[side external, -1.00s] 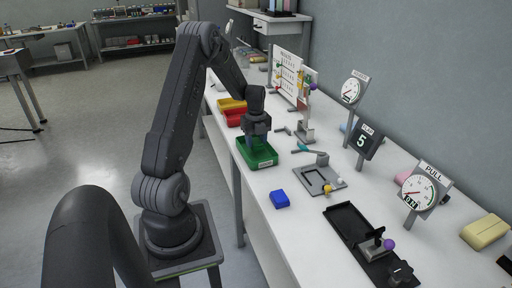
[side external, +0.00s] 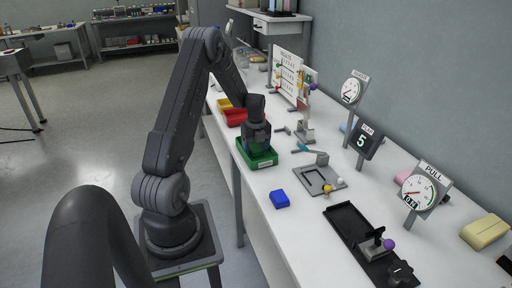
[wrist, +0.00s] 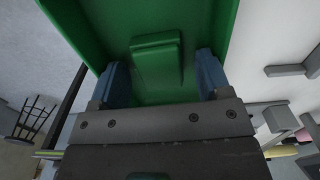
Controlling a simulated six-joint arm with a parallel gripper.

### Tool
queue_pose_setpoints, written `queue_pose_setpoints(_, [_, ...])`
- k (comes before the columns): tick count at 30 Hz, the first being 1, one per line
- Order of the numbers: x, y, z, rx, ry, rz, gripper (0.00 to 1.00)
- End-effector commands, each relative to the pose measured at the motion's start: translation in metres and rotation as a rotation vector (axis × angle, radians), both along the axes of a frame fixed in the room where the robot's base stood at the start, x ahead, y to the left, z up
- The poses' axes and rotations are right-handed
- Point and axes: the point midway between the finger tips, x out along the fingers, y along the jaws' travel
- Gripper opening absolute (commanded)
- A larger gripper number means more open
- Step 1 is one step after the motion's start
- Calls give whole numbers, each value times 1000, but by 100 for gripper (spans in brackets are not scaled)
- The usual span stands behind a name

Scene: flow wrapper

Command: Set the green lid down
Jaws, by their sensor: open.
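A green bin (side external: 264,162) stands on the white bench near its front edge in the side view. A small green block-like piece, apparently the green lid (wrist: 157,58), lies inside the bin. My gripper (side external: 257,146) is down in the bin, and its body hides the bin's inside in the side view. In the wrist view its blue fingers (wrist: 161,78) are spread apart, one on each side of the green piece, with visible gaps to it.
A red bin (side external: 236,118) and a yellow bin (side external: 225,103) stand behind the green one. A blue block (side external: 279,199) lies nearer. A grey fixture (side external: 318,182) and a black tray (side external: 350,226) are to the right. Bench around the blue block is clear.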

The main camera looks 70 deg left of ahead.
Motion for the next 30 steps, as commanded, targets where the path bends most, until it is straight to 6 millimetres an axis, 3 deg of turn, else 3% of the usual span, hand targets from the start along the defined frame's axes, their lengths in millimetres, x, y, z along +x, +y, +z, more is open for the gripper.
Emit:
queue_pose_setpoints(7, [1, 1, 18, 3, -3, 0, 71])
queue_pose_setpoints(18, [0, 1, 93, 4, -3, 0, 71])
queue_pose_setpoints(25, [0, 0, 119, 1, -1, 0, 71])
queue_pose_setpoints(28, [3, -7, 128, 7, -6, 17, 71])
queue_pose_setpoints(30, [9, -22, 140, 19, -17, 61, 71])
